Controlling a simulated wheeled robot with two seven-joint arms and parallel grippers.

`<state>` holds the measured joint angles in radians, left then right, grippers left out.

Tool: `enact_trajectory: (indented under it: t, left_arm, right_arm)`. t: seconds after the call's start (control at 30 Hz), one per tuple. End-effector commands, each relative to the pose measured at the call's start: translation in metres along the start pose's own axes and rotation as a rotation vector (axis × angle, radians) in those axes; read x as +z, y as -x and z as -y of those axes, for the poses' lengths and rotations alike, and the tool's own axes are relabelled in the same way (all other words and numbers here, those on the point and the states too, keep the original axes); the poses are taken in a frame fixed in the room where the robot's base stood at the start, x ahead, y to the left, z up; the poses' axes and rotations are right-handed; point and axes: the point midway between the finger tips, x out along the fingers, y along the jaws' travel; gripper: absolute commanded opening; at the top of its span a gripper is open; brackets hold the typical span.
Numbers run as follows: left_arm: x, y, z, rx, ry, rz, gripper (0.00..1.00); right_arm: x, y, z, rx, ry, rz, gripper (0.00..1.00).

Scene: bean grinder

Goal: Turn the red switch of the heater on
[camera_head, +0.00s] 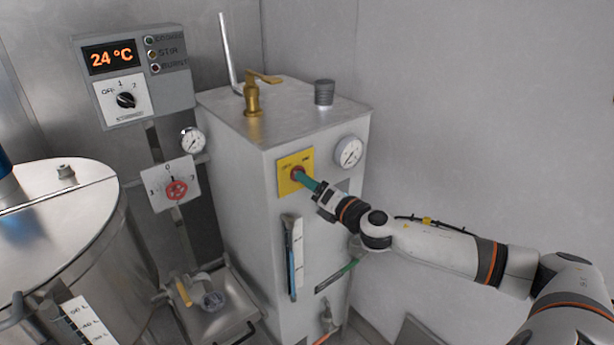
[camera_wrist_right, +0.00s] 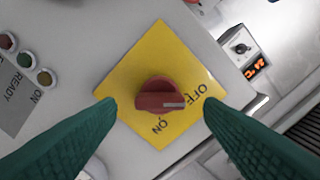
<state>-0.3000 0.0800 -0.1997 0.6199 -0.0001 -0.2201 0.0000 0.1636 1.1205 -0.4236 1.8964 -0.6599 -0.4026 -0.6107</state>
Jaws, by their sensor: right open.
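The red switch (camera_head: 297,173) sits on a yellow plate (camera_head: 285,185) on the front of the grey heater box (camera_head: 275,230). In the right wrist view the red switch (camera_wrist_right: 160,92) has a pale mark on its right end, on the side of the OFF label; the ON label is below it. My right gripper (camera_head: 306,182) is at the switch. Its green fingers are open, with tips on either side of the switch and gaps between them and it. My left gripper is not in view.
A pressure gauge (camera_head: 348,152) is right of the plate, and a brass valve (camera_head: 252,96) stands on top of the heater. A control box reading 24 °C (camera_head: 135,75) is at upper left, above a red valve knob (camera_head: 175,189). A large steel tank (camera_head: 85,225) stands left.

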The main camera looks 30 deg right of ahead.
Motion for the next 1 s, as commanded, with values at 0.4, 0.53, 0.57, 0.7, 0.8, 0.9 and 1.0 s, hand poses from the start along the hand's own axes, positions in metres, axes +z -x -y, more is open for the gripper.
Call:
enact_trajectory:
  t: [0.4, 0.53, 0.57, 0.7, 0.8, 0.9, 1.0]
  left_arm:
    - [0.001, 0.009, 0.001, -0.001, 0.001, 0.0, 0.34]
    - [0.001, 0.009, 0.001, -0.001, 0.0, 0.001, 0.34]
    - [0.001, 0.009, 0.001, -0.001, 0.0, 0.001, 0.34]
    - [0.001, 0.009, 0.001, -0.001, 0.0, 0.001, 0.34]
    - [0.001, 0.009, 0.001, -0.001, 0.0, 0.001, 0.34]
    - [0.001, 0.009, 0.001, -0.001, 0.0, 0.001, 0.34]
    - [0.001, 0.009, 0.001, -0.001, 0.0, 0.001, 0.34]
  right_arm:
    - [0.0, -0.028, -0.001, 0.001, -0.002, 0.0, 0.62]
    - [0.0, -0.027, -0.001, 0.001, -0.002, 0.0, 0.62]
    - [0.0, -0.027, -0.001, 0.001, -0.002, 0.0, 0.62]
    - [0.0, -0.027, -0.001, 0.001, -0.001, 0.0, 0.45]
    - [0.0, -0.027, -0.001, 0.001, -0.001, 0.0, 0.29]
    - [0.0, -0.027, -0.001, 0.002, -0.001, 0.0, 0.17]
    - [0.0, -0.027, -0.001, 0.002, -0.004, 0.0, 0.17]
